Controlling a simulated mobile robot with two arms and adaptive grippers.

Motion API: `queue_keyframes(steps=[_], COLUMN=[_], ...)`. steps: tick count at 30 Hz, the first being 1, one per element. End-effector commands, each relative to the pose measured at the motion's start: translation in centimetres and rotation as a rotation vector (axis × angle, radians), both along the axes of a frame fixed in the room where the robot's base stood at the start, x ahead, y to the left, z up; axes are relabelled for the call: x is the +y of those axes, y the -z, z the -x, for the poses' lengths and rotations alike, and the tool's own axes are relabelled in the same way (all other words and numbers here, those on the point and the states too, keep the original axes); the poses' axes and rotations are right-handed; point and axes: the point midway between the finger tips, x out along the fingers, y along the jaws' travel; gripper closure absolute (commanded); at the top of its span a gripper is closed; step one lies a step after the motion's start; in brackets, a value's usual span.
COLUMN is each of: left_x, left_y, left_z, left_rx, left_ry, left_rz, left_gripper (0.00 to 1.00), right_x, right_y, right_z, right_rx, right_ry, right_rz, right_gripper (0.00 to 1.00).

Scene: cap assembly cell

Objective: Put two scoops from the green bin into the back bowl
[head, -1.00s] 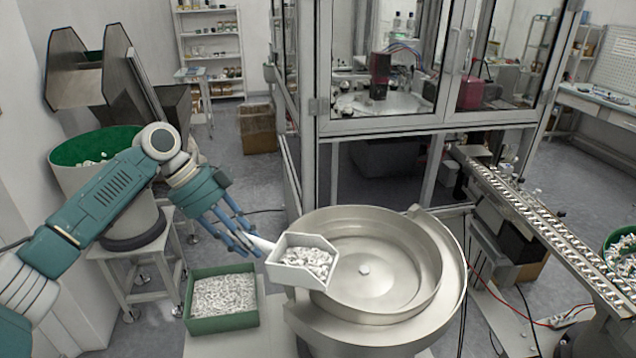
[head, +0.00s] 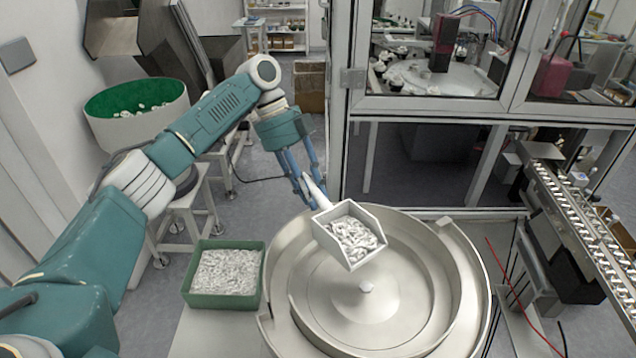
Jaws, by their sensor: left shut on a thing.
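My left gripper (head: 308,182) is shut on the handle of a white scoop (head: 327,222). The scoop is heaped with small white parts (head: 355,238) and looks roughly level. It hangs over the inside of a large round steel bowl (head: 440,285), above and just behind its centre knob. The green bin (head: 222,300) stands left of this bowl and is full of similar white parts. My right gripper is out of view.
A white drum with a green inside (head: 170,120) stands on a stand at the back left. A glass-walled metal cabinet (head: 440,108) rises behind the bowl. A conveyor track (head: 570,205) runs along the right.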

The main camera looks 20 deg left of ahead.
Motion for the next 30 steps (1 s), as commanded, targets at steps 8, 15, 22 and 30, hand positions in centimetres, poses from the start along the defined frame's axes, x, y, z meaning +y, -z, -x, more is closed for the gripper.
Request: queue_keyframes(steps=[8, 15, 22, 30], left_x=[-1.3, -2.5, -3.7, -5.9], left_y=[-1.8, -4.3, -6.8, -8.7], left_z=[0.7, 1.4, 2.1, 3.4], left_rx=[-0.098, -0.187, -0.276, -0.363], left_ry=[0.007, 0.004, 0.002, 0.003], left_rz=[-0.156, -0.308, -0.453, -0.606], left_gripper=[1.0, 1.0, 1.0, 1.0], right_x=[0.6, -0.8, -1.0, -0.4], right_y=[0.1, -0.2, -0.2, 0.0], right_z=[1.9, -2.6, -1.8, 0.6], right_rx=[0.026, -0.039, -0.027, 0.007], right_ry=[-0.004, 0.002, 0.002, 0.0], right_rz=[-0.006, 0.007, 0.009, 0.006], right_gripper=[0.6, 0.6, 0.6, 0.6])
